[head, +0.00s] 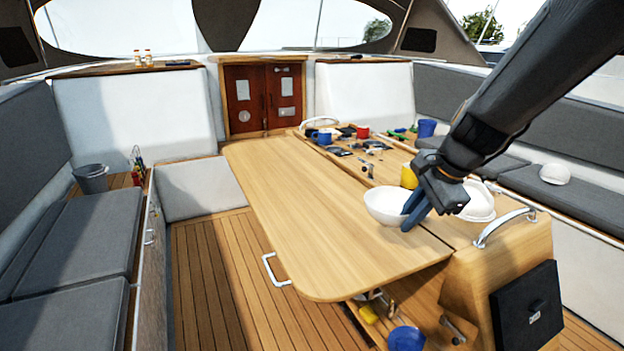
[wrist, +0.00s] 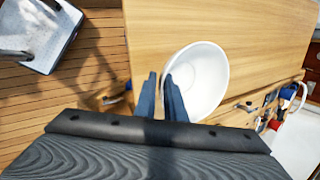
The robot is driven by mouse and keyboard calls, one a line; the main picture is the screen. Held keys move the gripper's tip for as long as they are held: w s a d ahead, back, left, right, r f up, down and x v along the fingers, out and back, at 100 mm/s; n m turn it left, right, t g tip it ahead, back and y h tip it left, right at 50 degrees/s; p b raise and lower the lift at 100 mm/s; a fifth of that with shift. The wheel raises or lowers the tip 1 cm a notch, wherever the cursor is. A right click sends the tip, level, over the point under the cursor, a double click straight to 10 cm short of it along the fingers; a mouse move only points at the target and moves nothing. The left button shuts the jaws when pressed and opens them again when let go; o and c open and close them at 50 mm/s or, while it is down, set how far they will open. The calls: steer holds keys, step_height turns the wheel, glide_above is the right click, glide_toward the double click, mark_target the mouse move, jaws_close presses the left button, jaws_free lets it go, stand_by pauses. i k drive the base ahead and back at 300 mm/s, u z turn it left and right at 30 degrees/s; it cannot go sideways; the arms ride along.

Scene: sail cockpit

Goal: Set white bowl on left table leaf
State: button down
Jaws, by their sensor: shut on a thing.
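The white bowl (head: 380,207) is upright over the right side of the left table leaf (head: 290,205), near its near end. I cannot tell whether its base touches the wood. My gripper (head: 408,216) comes down from the right and is shut on the bowl's near right rim. In the wrist view, the fingers of my gripper (wrist: 166,85) pinch the edge of the bowl (wrist: 207,85), which looks empty. The left leaf (wrist: 205,25) shows bare around it. My gripper hides part of the bowl's right side.
A yellow mug (head: 409,177) stands just behind the bowl, and white dishware (head: 480,204) lies right of my gripper. Mugs and small items crowd the table's far right part. A metal handrail (head: 503,226) rises at the near right. Most of the left leaf is clear.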

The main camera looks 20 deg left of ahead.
mark_target(337, 231)
steer(key=u, duration=1.6)
steer(key=i, duration=0.45)
steer(key=z, duration=1.4)
